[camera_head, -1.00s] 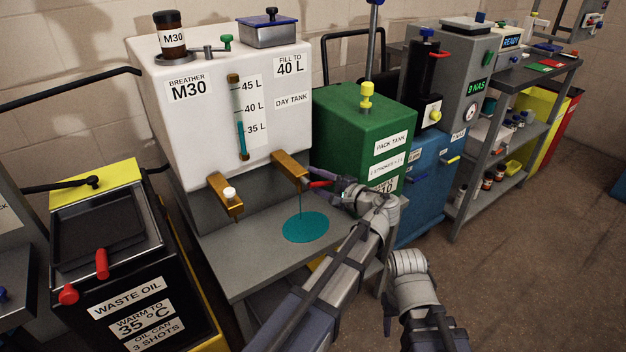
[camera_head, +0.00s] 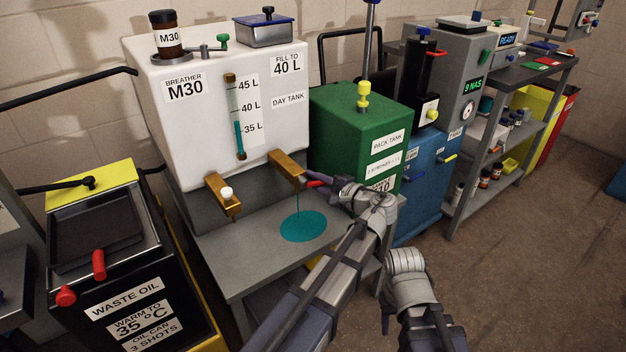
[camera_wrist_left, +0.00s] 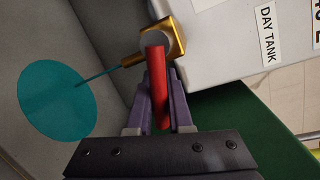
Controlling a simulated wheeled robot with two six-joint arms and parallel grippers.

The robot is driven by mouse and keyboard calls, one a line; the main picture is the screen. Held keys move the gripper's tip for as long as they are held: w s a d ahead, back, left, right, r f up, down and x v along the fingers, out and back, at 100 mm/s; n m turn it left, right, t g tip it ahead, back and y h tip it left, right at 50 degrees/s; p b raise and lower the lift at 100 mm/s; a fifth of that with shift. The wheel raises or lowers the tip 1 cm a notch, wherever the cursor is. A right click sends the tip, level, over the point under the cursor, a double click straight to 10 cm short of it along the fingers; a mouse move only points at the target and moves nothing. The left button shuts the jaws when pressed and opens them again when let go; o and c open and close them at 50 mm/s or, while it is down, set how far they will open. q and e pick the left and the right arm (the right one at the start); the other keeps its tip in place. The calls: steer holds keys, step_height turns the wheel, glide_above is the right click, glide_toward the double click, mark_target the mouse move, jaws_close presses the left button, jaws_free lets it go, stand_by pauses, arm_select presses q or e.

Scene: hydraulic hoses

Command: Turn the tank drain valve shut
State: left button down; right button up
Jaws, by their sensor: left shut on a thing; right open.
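The white day tank (camera_head: 180,118) has two brass outlets at its lower front. The right one is the drain valve (camera_head: 286,166), with a red lever (camera_head: 316,184) sticking out to the right; the lever also shows in the left wrist view (camera_wrist_left: 157,75). A thin stream runs from this valve to a teal puddle (camera_head: 303,226), also seen in the left wrist view (camera_wrist_left: 55,102). My left gripper (camera_head: 330,188) is shut on the red lever, with its purple fingers on either side. My right gripper (camera_head: 388,312) is low at the right, its jaws hard to make out.
The other brass outlet (camera_head: 222,194) has a white knob. A grey stand (camera_head: 235,262) holds the tank. A green pack tank (camera_head: 350,135) is close on the right, the waste oil unit (camera_head: 125,285) on the left. Floor is open at lower right.

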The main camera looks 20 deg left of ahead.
stand_by(0.6)
arm_select(q)
steer(key=n+p, duration=0.1)
steer(key=r+n+h+p, duration=0.1)
steer(key=n, duration=0.1)
steer(key=shift+w+d+r+t+p, duration=0.15)
steer(key=shift+r+t+p, duration=0.05)
steer(key=shift+t+p, duration=0.2)
steer(key=c, duration=0.8)
jaws_free()
steer(key=shift+c, duration=0.2)
